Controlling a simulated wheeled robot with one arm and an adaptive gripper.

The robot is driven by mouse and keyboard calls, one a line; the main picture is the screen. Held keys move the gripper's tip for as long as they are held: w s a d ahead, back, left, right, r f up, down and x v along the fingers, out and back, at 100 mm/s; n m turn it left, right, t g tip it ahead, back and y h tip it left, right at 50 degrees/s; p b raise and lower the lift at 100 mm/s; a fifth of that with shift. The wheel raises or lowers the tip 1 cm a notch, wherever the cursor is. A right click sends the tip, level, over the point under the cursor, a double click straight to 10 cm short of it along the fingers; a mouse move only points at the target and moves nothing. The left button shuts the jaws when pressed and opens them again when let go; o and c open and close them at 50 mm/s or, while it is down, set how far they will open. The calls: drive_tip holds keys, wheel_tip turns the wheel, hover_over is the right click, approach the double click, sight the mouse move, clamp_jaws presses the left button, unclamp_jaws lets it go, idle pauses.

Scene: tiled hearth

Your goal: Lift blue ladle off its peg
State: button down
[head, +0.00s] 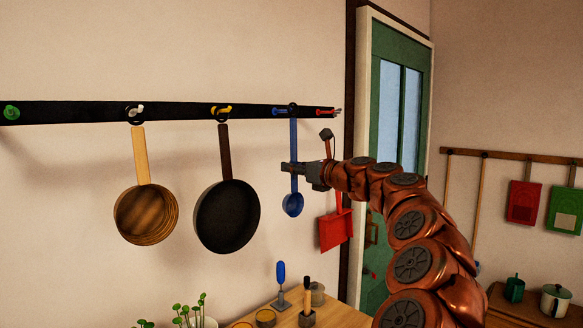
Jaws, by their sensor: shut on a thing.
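The blue ladle (293,204) hangs upright near the right end of the black rail (70,112), its top at the blue peg (283,112). My gripper (290,168) reaches in from the right and is shut on the ladle's handle, roughly midway between the peg and the bowl. The ladle's top ring appears to be still around the peg. The fingers hide a short stretch of the handle.
A wooden pan (146,214) and a black pan (228,216) hang to the left. A red dustpan-like tool (336,230) hangs close behind my arm at right. Below stands a wooden table (340,308) with small items. A green door (384,255) is behind.

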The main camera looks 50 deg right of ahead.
drive_tip(key=s+p, duration=0.2)
drive_tip(key=s, duration=0.4)
drive_tip(key=shift+r, duration=0.2)
idle(0.4)
drive_tip(key=shift+s, duration=0.1)
